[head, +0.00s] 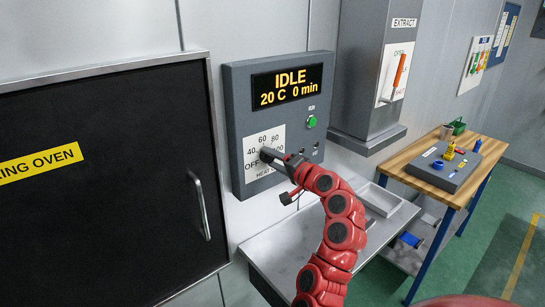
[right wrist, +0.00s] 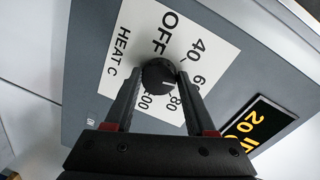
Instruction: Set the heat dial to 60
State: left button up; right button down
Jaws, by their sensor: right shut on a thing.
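The heat dial is a dark round knob (right wrist: 158,75) on a white plate (right wrist: 118,50) marked OFF, 40, 60, 80, 100 and HEAT C. In the head view the plate (head: 262,141) sits on the grey control panel (head: 236,100), and my gripper partly hides the knob. My right gripper (head: 272,157) is shut on the knob, with one finger on each side in the right wrist view (right wrist: 158,84). I cannot clearly read which number the knob's pointer faces. The display (head: 287,88) reads IDLE, 20 C, 0 min. My left gripper is out of view.
A green RUN button (head: 311,121) and small switches sit right of the dial. The black oven door (head: 100,210) with its handle (head: 200,205) is at left. A grey shelf (head: 285,255) lies below the panel. A wooden bench (head: 407,165) stands at right.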

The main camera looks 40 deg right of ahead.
jog(key=shift+m, duration=0.3)
dwell(0.4)
jog(key=shift+c, duration=1.2)
grip_release()
jog(key=s+d+r+b, duration=0.1)
jog(key=s+b, duration=0.1)
jog(key=s, duration=1.5)
jog(key=shift+s+d+r, duration=0.15)
jog(key=shift+d+r, duration=0.1)
jog(key=shift+d, duration=0.1)
